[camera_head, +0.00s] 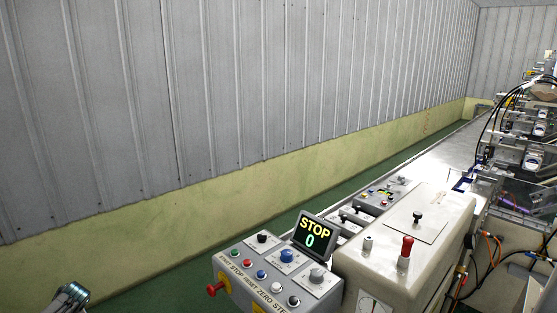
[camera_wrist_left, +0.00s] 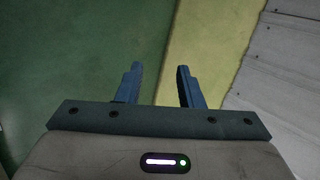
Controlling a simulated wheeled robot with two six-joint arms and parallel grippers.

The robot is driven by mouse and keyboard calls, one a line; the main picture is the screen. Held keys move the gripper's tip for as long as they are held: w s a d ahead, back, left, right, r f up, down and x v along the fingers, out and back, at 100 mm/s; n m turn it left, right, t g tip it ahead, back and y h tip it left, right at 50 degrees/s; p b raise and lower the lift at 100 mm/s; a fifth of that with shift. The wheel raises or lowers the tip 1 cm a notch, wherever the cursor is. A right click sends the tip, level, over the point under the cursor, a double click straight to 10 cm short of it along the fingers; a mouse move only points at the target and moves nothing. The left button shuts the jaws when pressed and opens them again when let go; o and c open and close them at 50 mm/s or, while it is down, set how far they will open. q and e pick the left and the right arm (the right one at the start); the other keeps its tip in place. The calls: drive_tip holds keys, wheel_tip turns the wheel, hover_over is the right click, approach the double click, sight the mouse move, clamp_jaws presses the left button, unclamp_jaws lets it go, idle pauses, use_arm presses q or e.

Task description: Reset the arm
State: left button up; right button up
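My left gripper (camera_wrist_left: 157,82) shows in the left wrist view with its two dark blue fingers apart. Nothing is between them; green floor and the yellow wall base lie beyond. In the head view a metallic part of my left arm shows at the bottom left corner, away from the machine, and its fingers cannot be made out there. My right gripper is not in view. The grey control panel (camera_head: 222,270) stands at the bottom centre of the head view, with coloured buttons and knobs. Its small display (camera_head: 313,236) reads STOP and 0.
A beige machine housing (camera_head: 440,210) with a red-topped lever (camera_head: 406,250) stands right of the panel. A long metal machine bed with cables runs back to the right. A grey corrugated wall (camera_head: 240,90) stands behind. Green floor (camera_head: 160,280) is clear left of the panel.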

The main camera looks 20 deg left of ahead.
use_arm(q)
drive_tip(key=s+a+f+m+t+y, duration=0.1)
drive_tip(key=s+a+f, duration=0.25)
drive_tip(key=s, duration=0.65)
drive_tip(key=s+a+f+m+t, duration=0.15)
drive_tip(key=s+f, duration=0.25)
drive_tip(key=s, duration=0.5)
drive_tip(key=s+d+f+n+g+h, duration=0.1)
drive_tip(key=s+d+f, duration=0.2)
drive_tip(key=d+f, duration=0.6)
drive_tip(key=s+d+f+n+h, duration=0.1)
drive_tip(key=s+d+f+h, duration=0.15)
drive_tip(key=d+f, duration=0.65)
drive_tip(key=s+d+f+n+g+h, duration=0.1)
drive_tip(key=s+d+f, duration=0.2)
drive_tip(key=d+f, duration=0.6)
drive_tip(key=s+d+f+h, duration=0.1)
drive_tip(key=d+f, duration=0.2)
drive_tip(key=d, duration=0.9)
drive_tip(key=s+d+f+n+h, duration=0.1)
drive_tip(key=d+f+h, duration=0.1)
drive_tip(key=d, duration=1.1)
drive_tip(key=s+d+f+h, duration=0.1)
drive_tip(key=d+f, duration=0.2)
drive_tip(key=d, duration=0.9)
wheel_tip(320, 180, down, 7)
drive_tip(key=d+b, duration=0.1)
drive_tip(key=b, duration=0.5)
drive_tip(key=shift+b, duration=0.35)
drive_tip(key=shift+s+r, duration=0.1)
